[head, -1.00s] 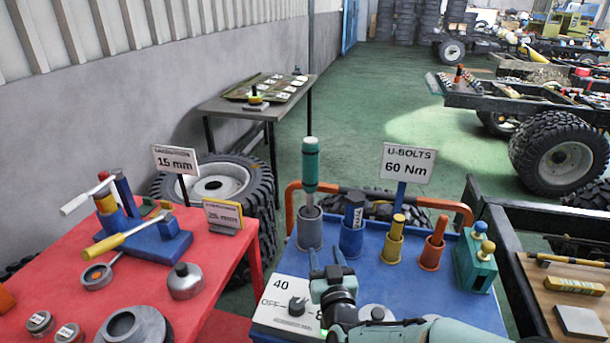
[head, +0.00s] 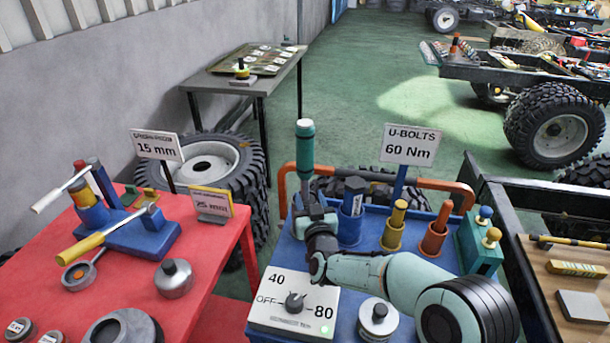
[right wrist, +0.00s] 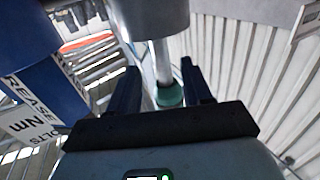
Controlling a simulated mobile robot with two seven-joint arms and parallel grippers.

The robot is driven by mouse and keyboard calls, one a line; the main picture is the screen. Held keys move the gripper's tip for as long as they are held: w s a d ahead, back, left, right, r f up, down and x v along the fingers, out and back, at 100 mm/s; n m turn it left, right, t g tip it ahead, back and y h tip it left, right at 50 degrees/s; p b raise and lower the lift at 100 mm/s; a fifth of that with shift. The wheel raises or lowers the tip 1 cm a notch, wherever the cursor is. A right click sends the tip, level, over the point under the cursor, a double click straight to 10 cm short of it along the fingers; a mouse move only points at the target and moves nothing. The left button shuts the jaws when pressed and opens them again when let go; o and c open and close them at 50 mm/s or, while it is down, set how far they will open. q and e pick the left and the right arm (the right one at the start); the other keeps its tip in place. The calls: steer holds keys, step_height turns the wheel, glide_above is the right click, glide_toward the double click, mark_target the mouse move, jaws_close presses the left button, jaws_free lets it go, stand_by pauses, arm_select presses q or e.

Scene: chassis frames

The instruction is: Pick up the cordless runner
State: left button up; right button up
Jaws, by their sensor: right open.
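The tall tool with a teal-green upper body (head: 305,143) is the likely cordless runner. It stands upright in a grey cup at the back left of the blue bench top (head: 345,262). My right gripper (head: 310,201) is open at the cup, low in front of the tool. In the right wrist view, its dark fingers (right wrist: 160,85) are apart, with the tool's grey shaft and green part (right wrist: 169,95) showing between and beyond them. I cannot tell whether they touch it. The grey cup is mostly hidden by my gripper in the head view. My left gripper is not in view.
A blue holder (head: 351,224), a yellow holder (head: 393,232) and an orange holder (head: 435,236) stand to the right. A sign (head: 409,144) rises behind them. A white dial box (head: 293,303) is in front. A red table (head: 215,262) stands left.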

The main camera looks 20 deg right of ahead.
mark_target(306, 190)
steer(key=shift+x, duration=2.65)
steer(key=shift+a, duration=0.1)
jaws_close()
steer(key=shift+f, duration=0.1)
steer(key=shift+r, duration=0.25)
